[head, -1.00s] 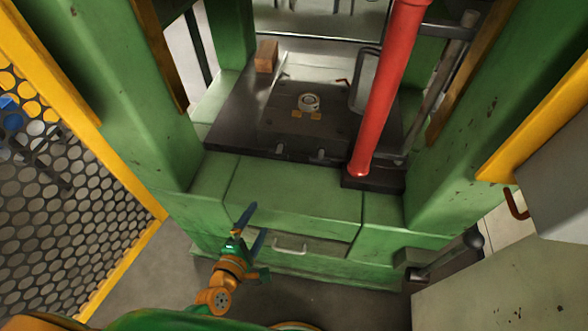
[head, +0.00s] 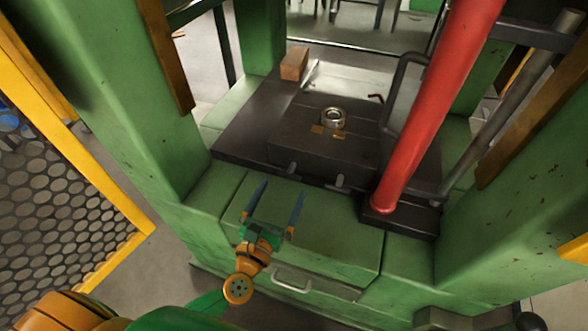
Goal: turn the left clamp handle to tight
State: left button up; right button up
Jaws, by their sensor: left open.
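A dark block (head: 290,140) lies on the dark bed plate (head: 238,140) of the green press. Two short grey levers stick out at its front edge; the left one (head: 293,168) looks like the left clamp handle, and the right one (head: 338,181) is beside it. I cannot tell from its angle how tight the left one is. My left gripper (head: 282,188) is open and empty, with its two blue fingers pointing at the block's front edge. It is over the green front ledge, just short of the left lever and apparently apart from it. My right gripper is out of view.
A thick red column (head: 435,100) stands right of the block. A ring-shaped metal part (head: 333,118) sits on the block, and a brown brick (head: 294,64) lies behind left. Green press posts flank the opening. A drawer handle (head: 291,281) is below my gripper.

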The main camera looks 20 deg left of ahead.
aim_at(289, 174)
pick_arm(q)
jog(key=w, duration=0.4)
jog(key=shift+w+d+r, duration=0.1)
jog(key=shift+w+r, duration=0.1)
jog(key=shift+w, duration=0.05)
jog(key=shift+w+f, duration=0.1)
jog(key=shift+w, duration=0.4)
jog(key=c, duration=1.1)
jog(key=shift+o, duration=0.2)
